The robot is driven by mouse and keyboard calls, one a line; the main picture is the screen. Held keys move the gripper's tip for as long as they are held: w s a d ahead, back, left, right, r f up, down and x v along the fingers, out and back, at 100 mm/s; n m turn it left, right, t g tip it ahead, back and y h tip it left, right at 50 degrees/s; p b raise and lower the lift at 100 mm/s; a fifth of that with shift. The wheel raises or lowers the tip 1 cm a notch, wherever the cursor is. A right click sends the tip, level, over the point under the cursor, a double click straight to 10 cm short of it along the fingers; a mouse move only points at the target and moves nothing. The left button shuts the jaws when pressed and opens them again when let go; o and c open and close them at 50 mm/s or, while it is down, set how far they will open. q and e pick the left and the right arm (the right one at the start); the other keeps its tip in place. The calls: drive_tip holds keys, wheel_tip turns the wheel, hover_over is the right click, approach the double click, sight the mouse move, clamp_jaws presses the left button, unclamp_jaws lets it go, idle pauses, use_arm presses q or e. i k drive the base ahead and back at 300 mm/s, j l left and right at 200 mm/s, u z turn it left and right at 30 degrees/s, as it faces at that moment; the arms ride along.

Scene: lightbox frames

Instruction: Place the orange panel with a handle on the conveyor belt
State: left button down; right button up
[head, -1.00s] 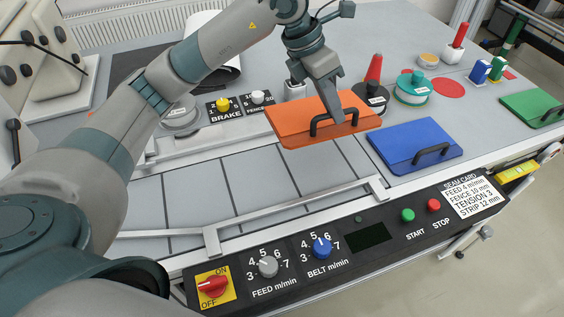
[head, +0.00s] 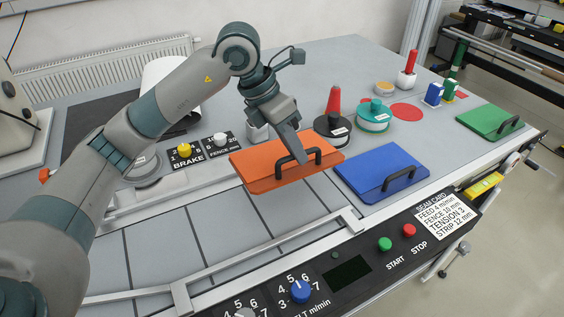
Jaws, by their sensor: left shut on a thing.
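The orange panel (head: 262,167) has a black handle (head: 312,154) and is at the right end of the grey conveyor belt (head: 160,242). My left gripper (head: 301,158) reaches down from above and is shut on the panel's handle. The panel lies roughly flat over the belt, its right edge close to the blue panel. I cannot tell whether its underside touches the belt. The fingertips partly hide the handle. My right gripper is not in view.
A blue panel (head: 370,166) and a green panel (head: 484,121) lie to the right. A red cone (head: 334,101) and teal spool (head: 374,112) stand behind. A metal rail (head: 265,259) and control panel (head: 349,273) border the belt's front. The belt's left part is clear.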

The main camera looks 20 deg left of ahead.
sight(248, 207)
drive_tip(key=k+l, duration=0.2)
drive_tip(key=k, duration=0.25)
drive_tip(key=k+l, duration=0.2)
drive_tip(key=k, duration=0.3)
drive_tip(key=k+l, duration=0.2)
drive_tip(key=k, duration=0.25)
